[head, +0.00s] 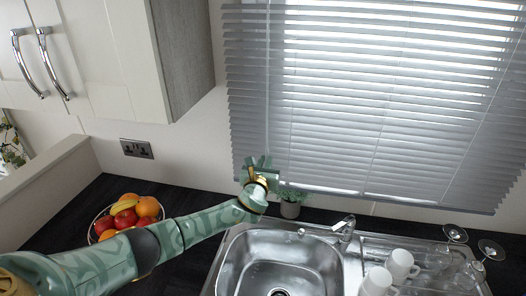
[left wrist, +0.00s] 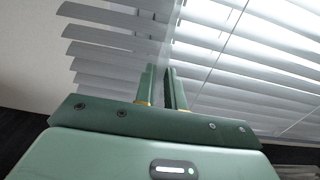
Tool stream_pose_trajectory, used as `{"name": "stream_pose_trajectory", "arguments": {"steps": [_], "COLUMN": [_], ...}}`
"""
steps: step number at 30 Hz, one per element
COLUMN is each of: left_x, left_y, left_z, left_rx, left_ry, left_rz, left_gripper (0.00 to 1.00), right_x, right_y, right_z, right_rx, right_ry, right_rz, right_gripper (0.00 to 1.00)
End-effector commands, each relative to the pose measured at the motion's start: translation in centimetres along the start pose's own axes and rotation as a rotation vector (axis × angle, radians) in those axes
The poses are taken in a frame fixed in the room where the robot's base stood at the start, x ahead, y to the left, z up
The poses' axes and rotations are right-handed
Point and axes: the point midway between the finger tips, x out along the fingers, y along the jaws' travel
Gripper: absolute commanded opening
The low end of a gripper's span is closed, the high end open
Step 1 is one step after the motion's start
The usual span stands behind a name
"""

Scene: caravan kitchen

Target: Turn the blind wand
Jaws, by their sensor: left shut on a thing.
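The blind (head: 370,90) hangs over the window with its grey slats tilted and light coming through. Its wand (head: 267,85) shows as a thin, pale upright line near the blind's left side. My left gripper (head: 258,163) is at the wand's lower part, in front of the lower left slats. In the left wrist view, the two green fingers (left wrist: 162,75) are close together with a narrow gap, shut on the wand. The wand's part between the fingers is hard to make out against the slats. My right gripper is not in view.
A small potted plant (head: 290,205) stands just below my left gripper. The steel sink (head: 232,262) has a tap (head: 343,228), with white mugs (head: 401,264) and glasses on its drainer. A fruit bowl (head: 93,232) sits near my left arm. A wall cupboard (head: 130,60) hangs upper left.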

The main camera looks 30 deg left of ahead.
Motion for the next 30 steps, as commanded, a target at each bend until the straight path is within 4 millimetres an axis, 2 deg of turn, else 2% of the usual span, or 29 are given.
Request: {"name": "stream_pose_trajectory", "arguments": {"steps": [5, 15, 24, 30], "left_x": [0.0, 0.3, 0.6, 0.6], "left_y": [-0.6, -1.3, -1.5, -1.5], "left_z": [-0.2, -0.6, -0.4, -0.1], "left_rx": [-0.003, -0.002, -0.001, 0.0], "left_ry": [0.002, 0.002, 0.002, 0.001], "left_rz": [0.168, 0.458, 0.62, 0.67], "left_gripper": [0.0, 0.0, 0.0, 0.0], "right_x": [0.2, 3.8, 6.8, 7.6], "right_y": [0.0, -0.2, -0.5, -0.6], "right_z": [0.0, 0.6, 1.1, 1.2], "right_rx": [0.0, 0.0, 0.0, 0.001], "right_ry": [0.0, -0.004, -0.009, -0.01], "right_rz": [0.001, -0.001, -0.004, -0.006], "right_gripper": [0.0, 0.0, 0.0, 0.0]}}
